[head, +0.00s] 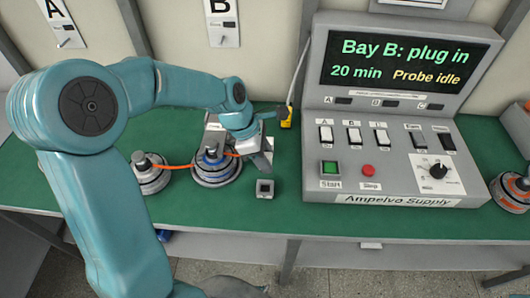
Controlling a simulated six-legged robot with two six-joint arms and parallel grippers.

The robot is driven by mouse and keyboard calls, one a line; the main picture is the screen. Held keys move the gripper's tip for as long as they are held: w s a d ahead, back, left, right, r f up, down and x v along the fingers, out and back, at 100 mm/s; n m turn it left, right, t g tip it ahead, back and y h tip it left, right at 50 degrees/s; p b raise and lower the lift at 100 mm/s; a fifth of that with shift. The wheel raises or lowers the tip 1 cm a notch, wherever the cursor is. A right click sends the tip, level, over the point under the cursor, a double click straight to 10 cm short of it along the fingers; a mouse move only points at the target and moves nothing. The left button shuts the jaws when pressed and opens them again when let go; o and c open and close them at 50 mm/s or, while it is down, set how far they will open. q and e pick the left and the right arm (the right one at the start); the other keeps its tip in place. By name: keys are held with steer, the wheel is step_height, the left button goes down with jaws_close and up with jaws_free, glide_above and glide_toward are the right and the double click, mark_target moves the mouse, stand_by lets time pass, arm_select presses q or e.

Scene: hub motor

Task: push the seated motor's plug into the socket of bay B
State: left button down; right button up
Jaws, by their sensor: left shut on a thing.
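A motor (215,169) sits on the green bench below the B sign, with an orange lead (232,154) leaving its right side toward my left gripper. My left gripper (262,160) is shut at the lead's end, just right of the motor. The plug itself is hidden by the jaws. A small grey socket block (265,188) with a dark square opening stands on the bench, in front of and below the gripper, apart from it in the picture.
Another motor (150,178) with an orange lead stands at the left. The grey supply console (390,130) stands right of the gripper; its screen reads "Bay B: plug in" and "Probe idle". A yellow probe (287,116) hangs by its left side. Another motor (512,190) is at the far right.

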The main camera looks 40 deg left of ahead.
arm_select(q)
step_height(320, 180, down, 7)
steer(key=b, duration=0.3)
steer(key=shift+r+b, duration=0.1)
steer(key=shift+b, duration=0.3)
stand_by(0.3)
steer(key=shift+f+b, duration=0.3)
steer(key=shift+f, duration=0.3)
steer(key=shift+f, duration=0.1)
steer(key=shift+f, duration=0.35)
steer(key=shift+f, duration=0.25)
